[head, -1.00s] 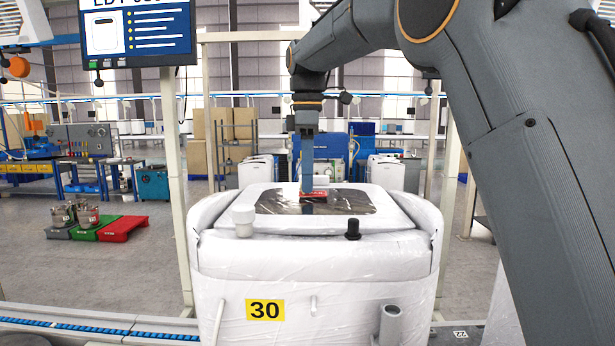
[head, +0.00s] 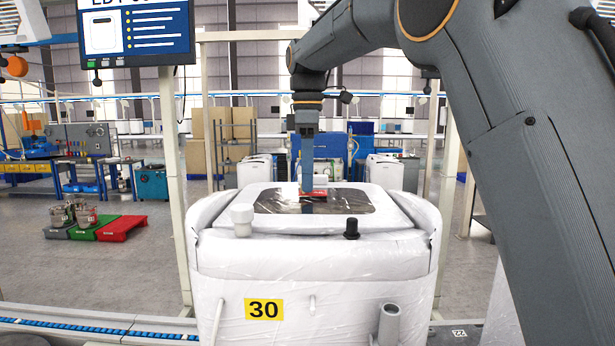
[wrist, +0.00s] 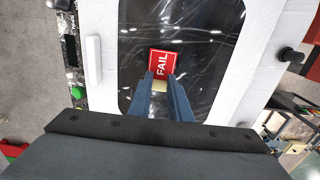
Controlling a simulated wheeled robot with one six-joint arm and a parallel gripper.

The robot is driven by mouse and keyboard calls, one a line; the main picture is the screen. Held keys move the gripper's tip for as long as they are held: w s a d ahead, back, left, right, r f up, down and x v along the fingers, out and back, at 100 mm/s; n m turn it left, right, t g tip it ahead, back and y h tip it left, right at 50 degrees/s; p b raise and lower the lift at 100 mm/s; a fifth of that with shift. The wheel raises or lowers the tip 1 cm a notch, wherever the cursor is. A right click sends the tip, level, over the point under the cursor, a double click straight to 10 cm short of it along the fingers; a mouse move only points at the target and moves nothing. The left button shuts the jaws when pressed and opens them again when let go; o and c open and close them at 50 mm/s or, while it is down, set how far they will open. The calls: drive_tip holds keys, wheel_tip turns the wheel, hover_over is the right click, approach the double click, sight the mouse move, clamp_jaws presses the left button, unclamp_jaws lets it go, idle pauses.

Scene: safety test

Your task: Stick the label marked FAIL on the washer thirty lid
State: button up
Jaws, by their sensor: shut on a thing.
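The washer (head: 262,283) stands in the middle of the head view, wrapped in white film, with a yellow tag marked 30 on its front. Its lid has a dark glossy panel (head: 345,201), which also shows in the wrist view (wrist: 200,80). My gripper (head: 307,188) points down over the lid. In the wrist view my gripper (wrist: 161,80) is shut on the near edge of the red label marked FAIL (wrist: 163,62). The label lies over the dark panel; whether it touches the panel I cannot tell. In the head view it is a small red patch (head: 318,193), partly hidden by my gripper.
A frame post (head: 175,180) rises left of the washer, under a screen (head: 135,32). Red, green and grey stands (head: 122,228) are on the floor at left.

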drive_tip(key=shift+f, duration=0.55)
idle(2.0)
drive_tip(key=o, duration=1.3)
drive_tip(key=shift+r, duration=0.1)
drive_tip(key=shift+r, duration=3.5)
drive_tip(key=shift+s, duration=0.1)
